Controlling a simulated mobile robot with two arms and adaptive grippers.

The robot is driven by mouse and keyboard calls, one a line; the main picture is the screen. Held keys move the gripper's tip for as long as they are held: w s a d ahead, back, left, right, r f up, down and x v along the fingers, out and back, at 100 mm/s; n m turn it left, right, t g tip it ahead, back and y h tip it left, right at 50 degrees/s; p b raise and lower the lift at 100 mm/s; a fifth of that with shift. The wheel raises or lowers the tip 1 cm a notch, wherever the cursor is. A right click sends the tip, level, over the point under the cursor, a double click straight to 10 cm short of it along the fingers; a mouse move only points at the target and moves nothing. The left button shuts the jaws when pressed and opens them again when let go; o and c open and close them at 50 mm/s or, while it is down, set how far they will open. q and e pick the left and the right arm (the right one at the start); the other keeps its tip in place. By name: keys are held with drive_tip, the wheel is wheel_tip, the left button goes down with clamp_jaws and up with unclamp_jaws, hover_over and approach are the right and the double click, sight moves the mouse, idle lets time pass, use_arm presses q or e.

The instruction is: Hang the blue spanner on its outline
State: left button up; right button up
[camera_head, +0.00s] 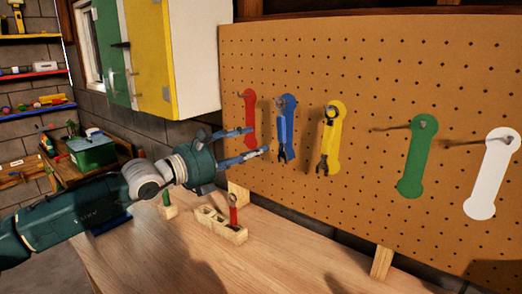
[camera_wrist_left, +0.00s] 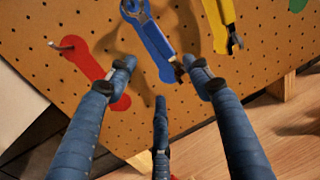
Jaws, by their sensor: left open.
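The blue spanner (camera_head: 283,130) hangs by its ring end on the peg over the blue outline (camera_head: 290,103), its open jaw pointing down. It lies along the blue outline in the left wrist view, with its ring (camera_wrist_left: 133,10) at the top edge. My left gripper (camera_head: 258,141) is open and empty, left of the spanner and in front of the lower red outline (camera_head: 249,103). In the left wrist view the spread fingers (camera_wrist_left: 160,75) are below the spanner, and its jaw end shows near the right fingertip; I cannot tell whether they touch. My right gripper is out of view.
A yellow spanner (camera_head: 326,140) hangs on the yellow outline. The green outline (camera_head: 416,160) and white outline (camera_head: 490,180) have bare pegs. A red-handled tool (camera_head: 233,214) stands in a wooden block (camera_head: 215,227) on the bench (camera_head: 160,255). The bench front is mostly clear.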

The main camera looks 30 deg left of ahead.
sight(282, 131)
use_arm(q)
drive_tip(key=p+x, duration=0.8)
drive_tip(key=x, duration=0.2)
drive_tip(key=shift+w, duration=0.25)
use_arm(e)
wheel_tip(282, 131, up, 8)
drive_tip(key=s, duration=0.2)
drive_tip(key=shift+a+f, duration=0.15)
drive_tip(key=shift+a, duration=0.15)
use_arm(q)
drive_tip(key=shift+a, duration=0.15)
clamp_jaws()
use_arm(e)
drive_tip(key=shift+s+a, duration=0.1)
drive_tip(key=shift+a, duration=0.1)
